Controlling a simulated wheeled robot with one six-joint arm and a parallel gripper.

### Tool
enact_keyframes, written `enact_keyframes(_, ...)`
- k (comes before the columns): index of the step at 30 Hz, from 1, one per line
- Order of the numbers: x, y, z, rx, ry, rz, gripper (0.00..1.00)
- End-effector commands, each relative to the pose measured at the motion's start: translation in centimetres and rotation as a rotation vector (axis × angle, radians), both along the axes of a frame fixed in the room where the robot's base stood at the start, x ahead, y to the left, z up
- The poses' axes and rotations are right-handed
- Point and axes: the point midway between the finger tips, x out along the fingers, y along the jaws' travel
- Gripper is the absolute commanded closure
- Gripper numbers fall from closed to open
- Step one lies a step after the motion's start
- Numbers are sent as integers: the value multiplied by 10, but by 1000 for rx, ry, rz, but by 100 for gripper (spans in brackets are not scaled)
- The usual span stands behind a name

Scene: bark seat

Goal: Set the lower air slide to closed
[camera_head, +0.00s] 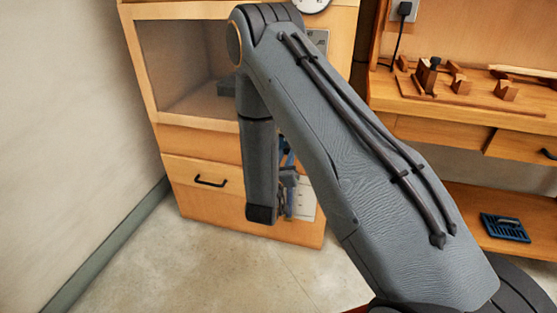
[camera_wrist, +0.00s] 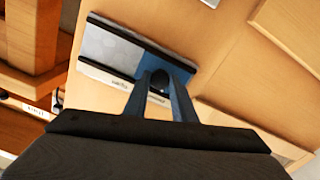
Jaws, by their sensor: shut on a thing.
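In the head view my gripper (camera_head: 289,180) is at the right part of the cabinet's lower front, beside a white panel (camera_head: 305,200). My own arm hides much of this area, and the slide is hard to make out there.
The wooden cabinet (camera_head: 200,205) has a glass window (camera_head: 175,60) above and a drawer with a black handle (camera_head: 210,182). A bench (camera_head: 480,95) with wooden pieces and a shelf with a blue tray (camera_head: 505,227) stand at right. Bare floor (camera_head: 190,270) lies in front.

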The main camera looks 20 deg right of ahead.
Motion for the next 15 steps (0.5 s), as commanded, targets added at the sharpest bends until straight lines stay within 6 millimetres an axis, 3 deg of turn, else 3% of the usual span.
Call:
enact_keyframes(11, 3, -4, -1, 1, 3, -10, 100)
enact_keyframes(12, 3, -3, -1, 1, 3, -9, 75)
enact_keyframes(15, 3, -3, -1, 0, 2, -10, 58)
